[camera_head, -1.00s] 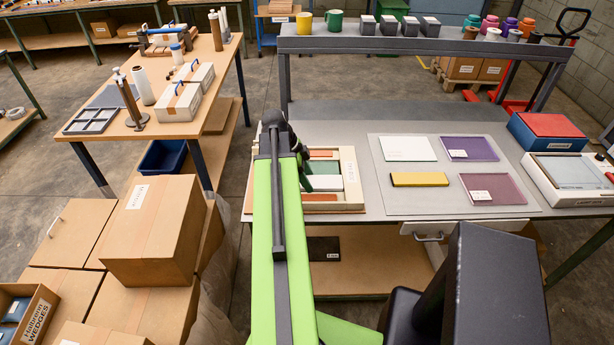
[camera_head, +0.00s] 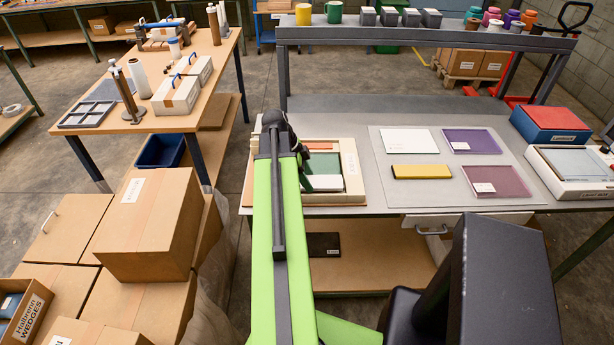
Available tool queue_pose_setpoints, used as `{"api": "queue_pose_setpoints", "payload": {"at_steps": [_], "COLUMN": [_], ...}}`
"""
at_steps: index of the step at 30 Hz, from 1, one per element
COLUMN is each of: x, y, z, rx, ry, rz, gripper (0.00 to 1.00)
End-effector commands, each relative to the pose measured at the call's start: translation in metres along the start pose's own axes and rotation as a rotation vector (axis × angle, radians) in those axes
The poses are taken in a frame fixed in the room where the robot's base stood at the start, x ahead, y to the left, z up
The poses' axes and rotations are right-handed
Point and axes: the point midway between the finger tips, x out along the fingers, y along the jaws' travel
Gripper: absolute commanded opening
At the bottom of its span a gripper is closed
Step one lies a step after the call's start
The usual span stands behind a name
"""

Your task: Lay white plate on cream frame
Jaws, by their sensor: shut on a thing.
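The cream frame (camera_head: 351,170) lies on the grey bench just right of my green arm. Red and green pieces show inside it. A small white plate (camera_head: 326,183) shows at its near part, over or inside it; I cannot tell the height. My dark gripper (camera_head: 305,178) is at the plate's left end, shut on it as far as I can see; my arm hides part of the grip and the frame's left side. Another white sheet (camera_head: 407,141) lies flat on the grey mat to the right.
The mat (camera_head: 440,190) also holds a yellow block (camera_head: 421,172), a purple sheet (camera_head: 470,141) and a mauve sheet (camera_head: 496,182). A red-and-blue box (camera_head: 550,124) and a white light box (camera_head: 570,175) stand at the right. A raised shelf (camera_head: 420,38) runs behind.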

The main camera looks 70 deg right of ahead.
Motion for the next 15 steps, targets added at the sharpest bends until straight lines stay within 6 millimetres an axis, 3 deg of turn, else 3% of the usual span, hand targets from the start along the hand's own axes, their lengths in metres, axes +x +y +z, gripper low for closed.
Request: {"api": "queue_pose_setpoints", "payload": {"at_steps": [15], "x": [0.0063], "y": [0.0000], "z": [0.0030], "rx": [-0.001], "ry": [0.000], "rz": [0.000], "gripper": [0.09]}}
